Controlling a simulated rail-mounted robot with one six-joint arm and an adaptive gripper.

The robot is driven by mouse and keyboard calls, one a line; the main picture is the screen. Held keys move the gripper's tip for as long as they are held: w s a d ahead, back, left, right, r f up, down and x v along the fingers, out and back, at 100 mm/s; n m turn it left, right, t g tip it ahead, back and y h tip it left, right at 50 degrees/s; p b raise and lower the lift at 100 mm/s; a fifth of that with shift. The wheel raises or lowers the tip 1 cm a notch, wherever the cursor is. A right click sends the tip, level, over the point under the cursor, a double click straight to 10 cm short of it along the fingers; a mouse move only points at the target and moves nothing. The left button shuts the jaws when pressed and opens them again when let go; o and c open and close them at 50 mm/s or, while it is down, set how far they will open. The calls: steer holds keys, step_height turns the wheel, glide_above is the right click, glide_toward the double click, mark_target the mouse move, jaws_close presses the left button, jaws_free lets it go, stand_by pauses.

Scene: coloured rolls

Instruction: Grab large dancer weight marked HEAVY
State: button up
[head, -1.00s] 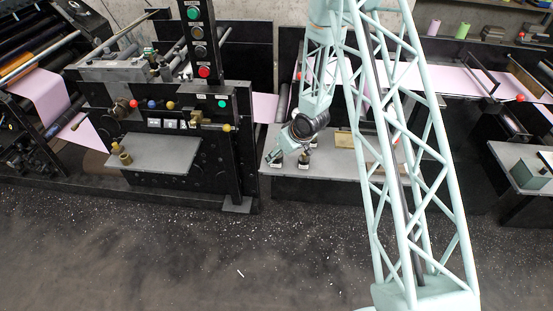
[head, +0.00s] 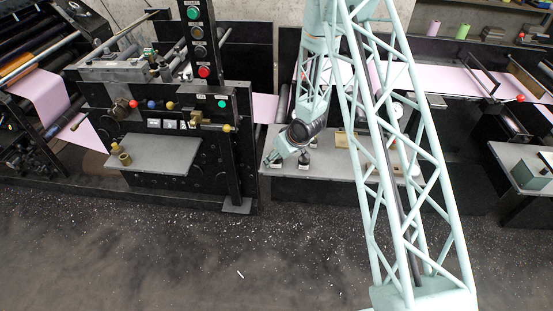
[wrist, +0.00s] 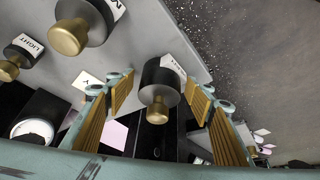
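In the wrist view a dark cylindrical weight with a brass knob (wrist: 160,82) stands between the two padded fingers of my gripper (wrist: 163,110). Its white label is only partly visible, and I cannot read it fully. The fingers are open on either side of it; the right pad is close to its side, and I cannot tell if it touches. A weight marked LIGHT (wrist: 19,52) and a weight whose label starts with M (wrist: 88,20) stand at the upper left. In the head view my gripper (head: 273,161) is low over the left end of the grey table.
The grey table (head: 330,171) carries small dark weights (head: 304,160) beside my gripper. A white card showing Y (wrist: 88,80) lies left of the fingers in the wrist view. A black machine with a grey shelf (head: 155,153) stands to the left.

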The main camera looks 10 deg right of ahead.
steer(key=c, duration=1.6)
steer(key=shift+r, duration=0.1)
steer(key=shift+w+r+p, duration=0.1)
steer(key=shift+r+p, duration=0.35)
steer(key=shift+r, duration=1.45)
steer(key=s, duration=1)
steer(key=s+r, duration=0.1)
steer(key=s, duration=0.5)
steer(key=shift+r+b, duration=0.1)
steer(key=shift+b, duration=0.25)
